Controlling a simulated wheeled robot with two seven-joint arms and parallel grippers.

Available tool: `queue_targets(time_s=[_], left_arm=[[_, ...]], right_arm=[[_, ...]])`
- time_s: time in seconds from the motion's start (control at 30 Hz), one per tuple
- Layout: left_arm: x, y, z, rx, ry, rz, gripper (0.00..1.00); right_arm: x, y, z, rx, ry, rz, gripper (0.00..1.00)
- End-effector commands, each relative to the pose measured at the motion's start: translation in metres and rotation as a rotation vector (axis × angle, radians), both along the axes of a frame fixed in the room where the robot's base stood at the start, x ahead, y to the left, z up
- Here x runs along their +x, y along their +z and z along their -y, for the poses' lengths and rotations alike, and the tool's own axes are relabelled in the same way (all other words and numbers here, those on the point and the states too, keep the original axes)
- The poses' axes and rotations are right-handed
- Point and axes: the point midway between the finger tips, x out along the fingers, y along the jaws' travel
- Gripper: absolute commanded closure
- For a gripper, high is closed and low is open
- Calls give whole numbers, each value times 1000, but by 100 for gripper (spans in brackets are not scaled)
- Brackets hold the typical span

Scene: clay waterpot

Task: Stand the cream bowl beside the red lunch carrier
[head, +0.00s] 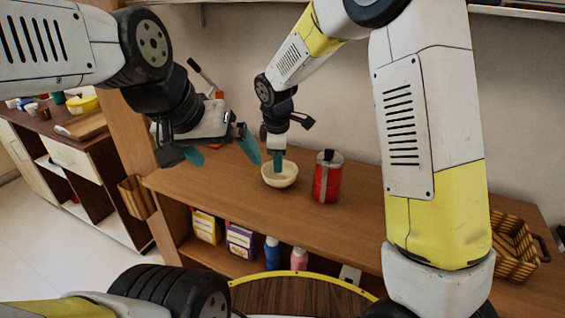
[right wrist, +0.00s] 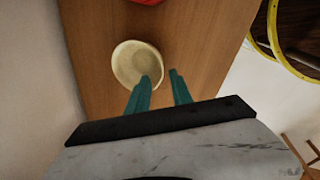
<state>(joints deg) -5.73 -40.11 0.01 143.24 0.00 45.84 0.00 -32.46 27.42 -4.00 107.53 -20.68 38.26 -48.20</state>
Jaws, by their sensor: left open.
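The cream bowl (head: 281,178) stands upright on the wooden counter, left of the red lunch carrier (head: 327,178), with a small gap between them. My right gripper (head: 278,162) points down at the bowl's far rim. In the right wrist view the bowl (right wrist: 137,62) lies by the fingertips (right wrist: 161,77). One finger overlaps the bowl and the other is beyond its rim; the fingers are apart, and contact cannot be told. The carrier shows only as a red edge (right wrist: 147,2) there. My left gripper (head: 222,156) is open and empty above the counter, left of the bowl.
A wicker basket (head: 515,247) stands at the counter's right end. Boxes (head: 240,240) and bottles (head: 299,258) sit on the shelf below. A round yellow-rimmed table (head: 300,290) is in front. The counter in front of the bowl is clear.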

Motion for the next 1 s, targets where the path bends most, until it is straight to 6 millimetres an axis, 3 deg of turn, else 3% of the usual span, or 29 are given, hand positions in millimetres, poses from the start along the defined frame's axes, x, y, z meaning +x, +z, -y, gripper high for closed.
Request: queue_targets(time_s=[0.1, 0.37, 0.53, 0.67, 0.8, 1.0], left_arm=[[0, 0, 0, 0, 0, 0, 4], [0, 0, 0, 0, 0, 0, 4], [0, 0, 0, 0, 0, 0, 4], [0, 0, 0, 0, 0, 0, 4], [0, 0, 0, 0, 0, 0, 4], [0, 0, 0, 0, 0, 0, 4]], right_arm=[[-3, 15, 0, 1, -1, 1, 73], [-7, 29, 5, 10, -21, 3, 73], [-25, 68, 45, 99, -210, 19, 73], [-58, 109, 94, 222, -461, 37, 73], [-104, 141, 140, 361, -736, 50, 73], [-175, 165, 186, 559, -1096, 69, 73]])
